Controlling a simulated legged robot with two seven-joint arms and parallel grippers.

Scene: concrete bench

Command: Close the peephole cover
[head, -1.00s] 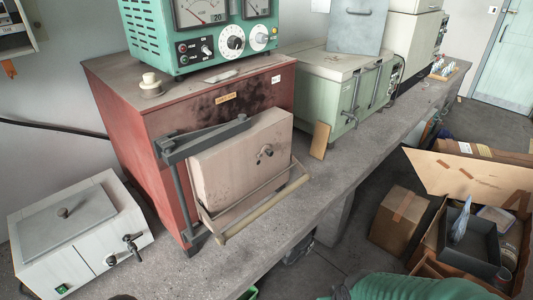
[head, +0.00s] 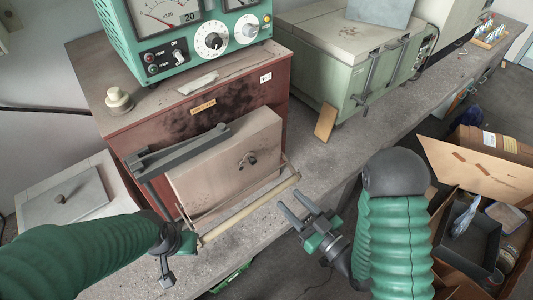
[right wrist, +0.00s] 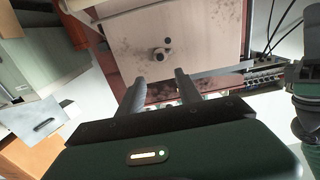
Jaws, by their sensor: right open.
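The red furnace (head: 190,115) stands on the bench with its pale door (head: 225,165) shut. The small dark peephole fitting (head: 248,160) sits in the middle of the door face. In the right wrist view the fitting (right wrist: 159,54) shows as a round piece with a smaller dark spot beside it; I cannot tell how far the cover lies over the hole. My right gripper (head: 294,212) is open and empty, in front of the door and apart from it. My left gripper (head: 166,265) is near the lower left end of the door handle; its jaws are unclear.
A pale handle bar (head: 250,208) runs across the door's lower front. A green instrument box (head: 190,40) stands on the furnace. A pale green box (head: 345,70) stands behind on the bench (head: 315,165). Open cardboard boxes (head: 475,175) lie at the right.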

